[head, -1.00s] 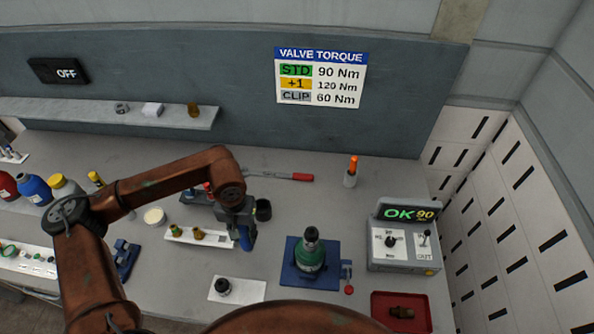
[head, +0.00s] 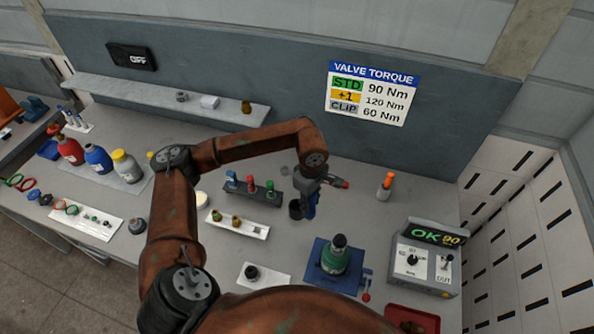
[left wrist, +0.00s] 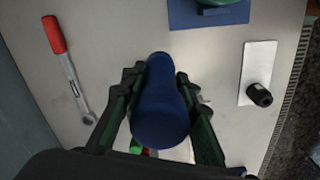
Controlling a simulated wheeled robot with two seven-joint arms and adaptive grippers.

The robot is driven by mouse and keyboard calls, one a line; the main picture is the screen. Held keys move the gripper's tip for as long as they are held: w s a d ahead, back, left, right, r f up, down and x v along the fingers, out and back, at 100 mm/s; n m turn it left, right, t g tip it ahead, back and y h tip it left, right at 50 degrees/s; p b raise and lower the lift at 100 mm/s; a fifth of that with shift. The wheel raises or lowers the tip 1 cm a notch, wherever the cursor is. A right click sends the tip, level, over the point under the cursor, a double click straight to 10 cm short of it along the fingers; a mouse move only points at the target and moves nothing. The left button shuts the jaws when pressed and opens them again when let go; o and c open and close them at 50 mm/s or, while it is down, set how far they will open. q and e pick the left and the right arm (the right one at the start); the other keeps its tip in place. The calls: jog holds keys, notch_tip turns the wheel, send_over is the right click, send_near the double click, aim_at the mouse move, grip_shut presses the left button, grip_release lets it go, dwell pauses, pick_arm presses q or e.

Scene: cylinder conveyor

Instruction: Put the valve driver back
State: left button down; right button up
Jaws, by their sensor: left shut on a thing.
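A green cylinder with a dark valve top (head: 335,258) stands upright on a blue mat (head: 318,249), in front and to the right of the gripper. My right gripper is not in view.
A dark rack (head: 244,191) with small coloured pieces and a white tray (head: 258,231) lie left of the gripper. A red-handled wrench (left wrist: 68,65) lies behind. An orange-topped holder (head: 385,187) and a grey control box reading OK 90 (head: 425,272) stand to the right.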

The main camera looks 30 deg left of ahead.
pick_arm(q)
jog(key=w+a+r+n+p, duration=0.4)
jog(key=a+n+p, duration=0.35)
jog(key=n, duration=1.15)
notch_tip(320, 180, down, 6)
jog(key=b, duration=0.3)
jog(key=shift+d, duration=0.15)
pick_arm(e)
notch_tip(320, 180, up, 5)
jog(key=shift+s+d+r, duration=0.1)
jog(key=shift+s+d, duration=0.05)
pick_arm(q)
jog(key=shift+b, duration=0.3)
notch_tip(320, 180, down, 7)
jog(key=b, duration=0.4)
jog(key=shift+r+b, duration=0.2)
jog(key=shift+b, duration=0.2)
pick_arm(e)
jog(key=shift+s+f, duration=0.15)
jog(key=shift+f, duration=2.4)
pick_arm(q)
jog(key=c, duration=1.4)
grip_release()
jog(key=shift+c, duration=0.2)
jog(key=shift+f+n, duration=0.1)
jog(key=shift+n, duration=0.2)
